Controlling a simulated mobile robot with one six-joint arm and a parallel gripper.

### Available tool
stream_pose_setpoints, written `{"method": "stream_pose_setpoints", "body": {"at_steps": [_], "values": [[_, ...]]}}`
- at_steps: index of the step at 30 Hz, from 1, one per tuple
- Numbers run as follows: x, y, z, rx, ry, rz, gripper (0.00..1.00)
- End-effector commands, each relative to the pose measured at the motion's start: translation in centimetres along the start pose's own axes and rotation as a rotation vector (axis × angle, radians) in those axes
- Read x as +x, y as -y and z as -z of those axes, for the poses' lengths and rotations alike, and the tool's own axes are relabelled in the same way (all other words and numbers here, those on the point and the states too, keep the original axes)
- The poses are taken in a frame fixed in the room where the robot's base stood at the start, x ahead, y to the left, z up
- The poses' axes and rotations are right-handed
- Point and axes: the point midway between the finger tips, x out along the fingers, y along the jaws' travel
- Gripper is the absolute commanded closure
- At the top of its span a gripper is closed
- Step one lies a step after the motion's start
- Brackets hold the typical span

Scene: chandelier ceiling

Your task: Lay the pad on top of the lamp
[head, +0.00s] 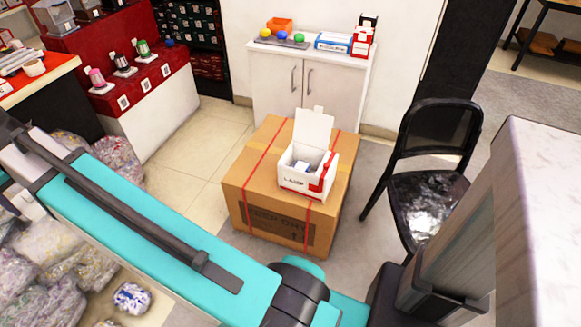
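I cannot make out for certain a pad or a lamp in the head view. An open white box (296,181) with a raised lid and a red part on its right side stands on a cardboard carton (245,178). A small pale object (302,167) lies inside it, too small to identify. Small pink, dark and green items (143,48) stand on white bases on a red display (160,78) at upper left; I cannot tell what they are. My teal arm crosses the lower left; my gripper is not in view.
A white cabinet (330,92) at the back holds coloured balls, an orange container (279,24) and small boxes. A black chair (425,165) stands right of the carton. Wrapped bundles (45,245) fill the lower left. Tiled floor (190,165) left of the carton is clear.

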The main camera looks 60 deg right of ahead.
Motion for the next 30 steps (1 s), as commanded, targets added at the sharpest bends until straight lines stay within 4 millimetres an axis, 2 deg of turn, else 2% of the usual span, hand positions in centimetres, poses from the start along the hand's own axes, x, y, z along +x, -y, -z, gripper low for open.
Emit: {"method": "stream_pose_setpoints", "body": {"at_steps": [8,14,17,23,30], "values": [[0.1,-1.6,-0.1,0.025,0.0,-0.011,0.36],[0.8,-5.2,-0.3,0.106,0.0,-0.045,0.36],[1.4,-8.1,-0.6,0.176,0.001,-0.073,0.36],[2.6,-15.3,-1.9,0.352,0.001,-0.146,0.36],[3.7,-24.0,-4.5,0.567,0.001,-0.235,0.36]]}}
